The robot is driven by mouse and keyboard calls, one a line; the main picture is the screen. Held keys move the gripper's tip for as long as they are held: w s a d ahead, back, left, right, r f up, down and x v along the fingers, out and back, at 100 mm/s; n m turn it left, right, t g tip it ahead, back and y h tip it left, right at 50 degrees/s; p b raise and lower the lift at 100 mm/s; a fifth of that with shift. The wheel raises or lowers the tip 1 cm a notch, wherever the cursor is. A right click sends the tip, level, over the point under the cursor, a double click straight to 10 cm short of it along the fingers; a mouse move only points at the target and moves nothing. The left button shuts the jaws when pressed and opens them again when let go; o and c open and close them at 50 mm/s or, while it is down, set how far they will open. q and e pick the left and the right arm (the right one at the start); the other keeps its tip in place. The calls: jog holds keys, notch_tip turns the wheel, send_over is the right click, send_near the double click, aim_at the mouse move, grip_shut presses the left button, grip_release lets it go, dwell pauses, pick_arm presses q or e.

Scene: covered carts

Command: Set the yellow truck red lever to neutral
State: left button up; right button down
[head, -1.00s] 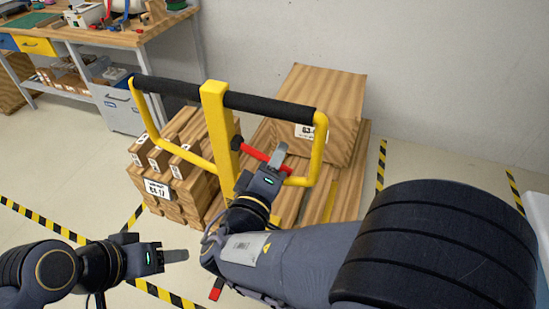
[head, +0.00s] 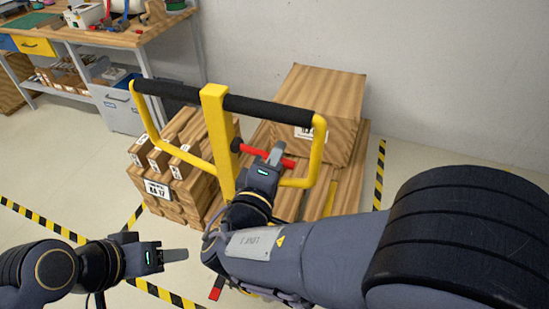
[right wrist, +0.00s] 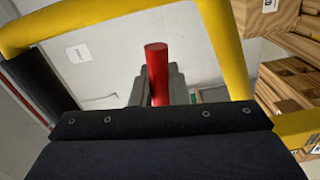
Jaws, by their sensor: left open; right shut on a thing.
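The yellow truck handle (head: 215,120) stands upright in the middle of the head view, with a black grip bar (head: 270,108) across its top. The red lever (head: 288,163) sticks out to the right from the handle's post, below the bar. My right gripper (head: 274,156) is shut on the red lever. In the right wrist view the lever (right wrist: 157,65) rises between the fingers, its free end showing. My left gripper (head: 176,255) is open and empty at the lower left, apart from the truck. Part of the lever is hidden behind the right gripper's fingers.
Stacked wooden boxes (head: 172,185) and a large wooden box (head: 322,100) stand on pallets behind the handle. A workbench (head: 130,38) is at the upper left. Yellow-black tape (head: 379,175) marks the floor. A grey wall (head: 440,80) closes the back.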

jog(key=shift+r+n, duration=0.55)
jog(key=shift+n, duration=0.25)
jog(key=c, duration=1.4)
grip_release()
jog(key=b+v, duration=0.1)
jog(key=v, duration=0.7)
